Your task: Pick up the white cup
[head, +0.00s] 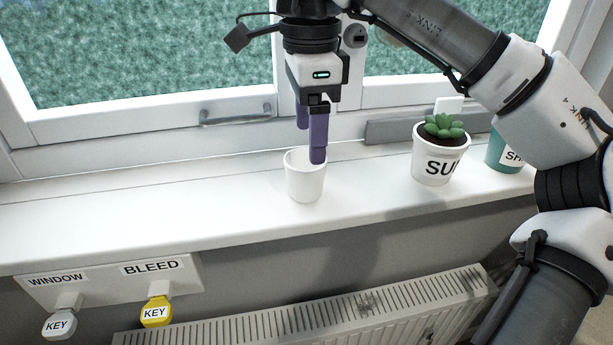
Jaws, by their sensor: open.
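The white cup (305,181) stands upright on the white windowsill (150,217), near the middle of the head view. My gripper (311,143) points down from above, directly over the cup's rim. Its purple fingers are open, one in front of the other in this view. The nearer fingertip overlaps the right part of the cup's rim in the picture. I cannot tell whether it is inside the cup or in front of it. The farther finger is partly hidden, and I see nothing held between the fingers.
A white pot with a succulent (438,165) stands to the right, with a teal pot (505,152) beyond it. The window frame (100,142) and its handle (235,113) are behind. A radiator (330,313) and hanging keys (157,311) are below. The sill left of the cup is clear.

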